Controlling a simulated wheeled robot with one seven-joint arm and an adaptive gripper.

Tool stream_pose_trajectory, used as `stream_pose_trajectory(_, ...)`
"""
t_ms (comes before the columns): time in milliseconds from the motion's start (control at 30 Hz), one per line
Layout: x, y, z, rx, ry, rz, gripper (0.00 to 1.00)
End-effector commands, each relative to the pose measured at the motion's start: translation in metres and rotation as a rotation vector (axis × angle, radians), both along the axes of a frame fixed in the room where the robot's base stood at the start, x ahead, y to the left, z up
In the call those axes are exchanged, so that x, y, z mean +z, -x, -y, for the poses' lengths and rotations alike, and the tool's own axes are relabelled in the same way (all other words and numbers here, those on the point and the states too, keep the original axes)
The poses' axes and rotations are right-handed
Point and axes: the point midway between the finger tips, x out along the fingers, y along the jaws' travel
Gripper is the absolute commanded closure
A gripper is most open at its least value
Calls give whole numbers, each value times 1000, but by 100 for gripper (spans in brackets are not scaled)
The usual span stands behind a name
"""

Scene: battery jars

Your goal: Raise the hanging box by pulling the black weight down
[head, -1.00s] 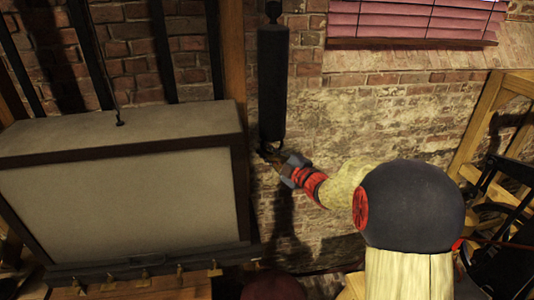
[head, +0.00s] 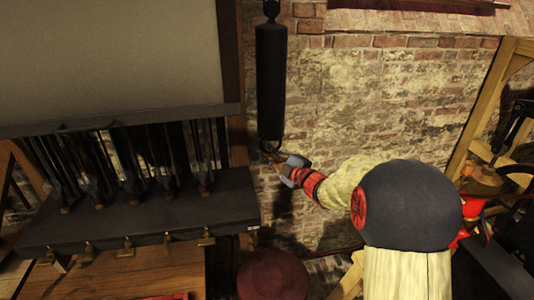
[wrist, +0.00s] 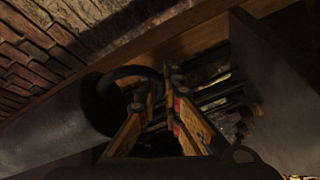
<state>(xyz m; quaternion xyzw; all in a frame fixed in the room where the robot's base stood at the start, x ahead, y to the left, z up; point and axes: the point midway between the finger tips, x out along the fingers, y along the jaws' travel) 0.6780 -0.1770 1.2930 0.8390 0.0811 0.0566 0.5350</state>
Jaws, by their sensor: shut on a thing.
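The black weight (head: 271,80) is a long dark cylinder hanging upright in front of the brick wall, with a ring at its lower end. My gripper (head: 271,151) is at that ring, just below the weight. In the wrist view the weight (wrist: 55,125) lies at left and its dark ring (wrist: 128,74) reaches between my fingers (wrist: 158,95), which are shut on it. The hanging box (head: 110,60) is a large pale panel with a dark frame at upper left; its top is out of view. Its lower edge is above a dark trough.
The dark trough (head: 140,215) under the box has several dark rods standing above it and brass fittings along its front. A wooden post stands between box and weight. A dark red round thing (head: 273,275) is below my gripper. A wooden frame (head: 490,110) stands at right.

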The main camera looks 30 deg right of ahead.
Motion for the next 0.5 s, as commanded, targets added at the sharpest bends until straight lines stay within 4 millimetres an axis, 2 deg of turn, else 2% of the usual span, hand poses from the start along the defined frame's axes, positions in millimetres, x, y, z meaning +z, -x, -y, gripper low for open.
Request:
stream_pose_trajectory(33,-31,2,-4,7,-3,-15,100)
stream_pose_trajectory(200,-75,2,-5,7,-5,-25,100)
stream_pose_trajectory(400,-115,3,-5,7,-5,-28,100)
stream_pose_trajectory(500,-125,2,-5,7,-4,-23,100)
